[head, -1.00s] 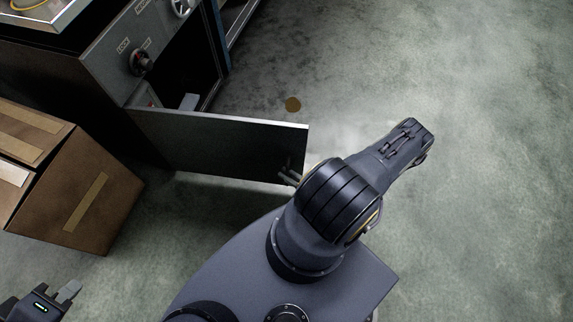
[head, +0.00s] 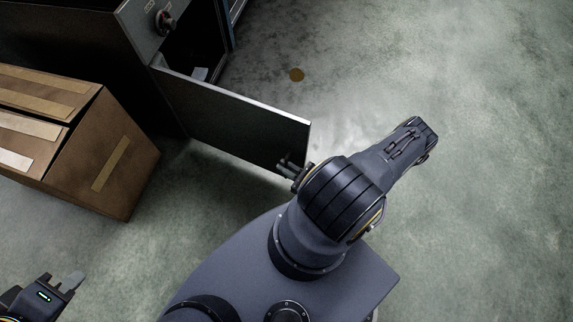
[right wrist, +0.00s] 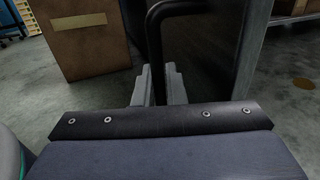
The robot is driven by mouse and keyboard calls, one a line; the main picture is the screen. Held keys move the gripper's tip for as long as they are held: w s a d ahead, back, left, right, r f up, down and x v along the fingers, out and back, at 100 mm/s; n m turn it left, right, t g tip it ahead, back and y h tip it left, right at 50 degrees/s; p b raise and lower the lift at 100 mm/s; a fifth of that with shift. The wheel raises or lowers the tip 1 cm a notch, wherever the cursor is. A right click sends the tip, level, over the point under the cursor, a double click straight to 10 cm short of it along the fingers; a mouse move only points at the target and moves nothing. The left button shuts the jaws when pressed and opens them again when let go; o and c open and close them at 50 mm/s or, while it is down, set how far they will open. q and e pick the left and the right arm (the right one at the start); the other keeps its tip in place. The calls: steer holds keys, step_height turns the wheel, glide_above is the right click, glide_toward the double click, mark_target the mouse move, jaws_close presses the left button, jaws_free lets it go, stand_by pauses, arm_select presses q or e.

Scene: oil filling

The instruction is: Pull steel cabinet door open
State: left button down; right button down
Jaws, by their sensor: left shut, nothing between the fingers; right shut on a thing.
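The steel cabinet (head: 95,22) stands at the upper left of the head view, with a red-centred knob on its front. Its door (head: 235,120) stands swung out wide, showing the dark inside with a small light object in it. My right gripper (head: 290,166) is at the door's free edge, partly hidden by my arm. In the right wrist view its fingers (right wrist: 160,84) are shut on the dark bar handle (right wrist: 153,50) of the door. My left gripper (head: 73,284) is shut and empty at the lower left, away from the cabinet.
A cardboard box (head: 115,160) stands on the floor to the left, between my left gripper and the cabinet. It also shows in the right wrist view (right wrist: 85,42). The grey floor (head: 470,120) on the right is clear. A brown round spot (head: 297,74) lies on it.

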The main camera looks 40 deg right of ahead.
steer(key=c, duration=1.8)
jaws_free()
steer(key=shift+c, duration=0.2)
steer(key=p+v, duration=0.1)
steer(key=v, duration=0.6)
steer(key=shift+s, duration=0.35)
steer(key=shift+s, duration=0.1)
